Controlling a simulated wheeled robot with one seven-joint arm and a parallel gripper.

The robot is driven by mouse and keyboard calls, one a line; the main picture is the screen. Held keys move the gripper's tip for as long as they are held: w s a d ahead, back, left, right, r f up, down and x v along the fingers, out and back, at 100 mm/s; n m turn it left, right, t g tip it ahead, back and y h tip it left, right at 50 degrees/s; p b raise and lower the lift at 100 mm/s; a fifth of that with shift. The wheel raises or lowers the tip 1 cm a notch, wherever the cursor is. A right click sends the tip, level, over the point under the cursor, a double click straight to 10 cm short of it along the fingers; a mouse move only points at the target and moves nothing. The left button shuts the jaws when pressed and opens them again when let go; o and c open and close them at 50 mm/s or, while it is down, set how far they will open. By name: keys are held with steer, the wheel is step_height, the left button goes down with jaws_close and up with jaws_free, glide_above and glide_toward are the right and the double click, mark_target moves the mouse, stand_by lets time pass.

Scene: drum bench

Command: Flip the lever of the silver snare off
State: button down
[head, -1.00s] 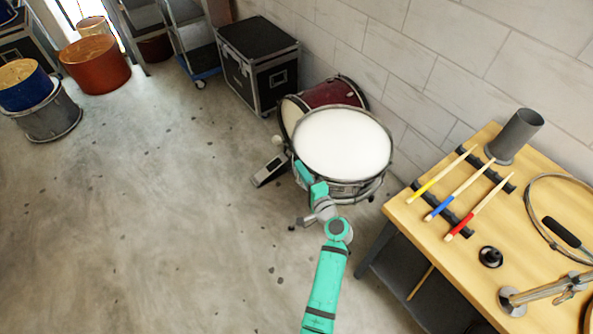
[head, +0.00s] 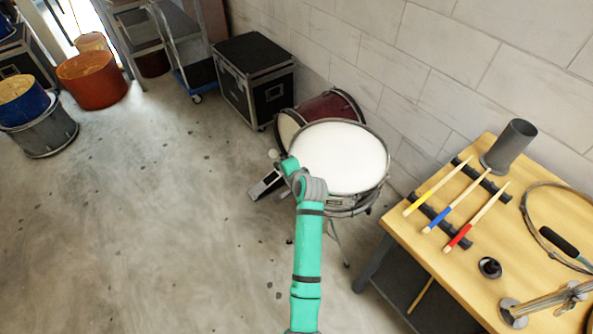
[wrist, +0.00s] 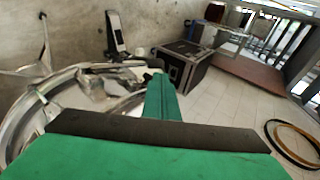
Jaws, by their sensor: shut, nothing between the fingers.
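The silver snare (head: 342,158) has a white head and a chrome hoop, and stands level beyond the workbench. My arm reaches to its left front side in the head view, where my wrist hides part of the shell and rim. In the wrist view, the snare's chrome hoop (wrist: 22,115) curves along the left. A metal fitting (wrist: 95,90) on its side may be the strainer with the lever, but its position is unclear. My gripper (wrist: 160,92) is shut and empty, just right of that fitting; I cannot tell whether it touches.
A maroon bass drum (head: 333,104) lies behind the snare, with a pedal (head: 266,184) to its left. A black case (head: 256,80) stands by the wall. The wooden bench (head: 482,215) at right holds drumsticks, a grey cup (head: 508,147) and a hoop.

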steer(key=shift+d, duration=0.2)
steer(key=shift+s+d+f, duration=0.25)
steer(key=shift+s+d, duration=0.25)
steer(key=shift+s, duration=0.2)
steer(key=shift+r, duration=0.1)
steer(key=s+d+r, duration=0.1)
steer(key=s+r, duration=0.6)
steer(key=r, duration=0.4)
steer(key=shift+s+d+r, duration=0.15)
steer(key=shift+d+r, duration=0.1)
steer(key=shift+r, duration=0.15)
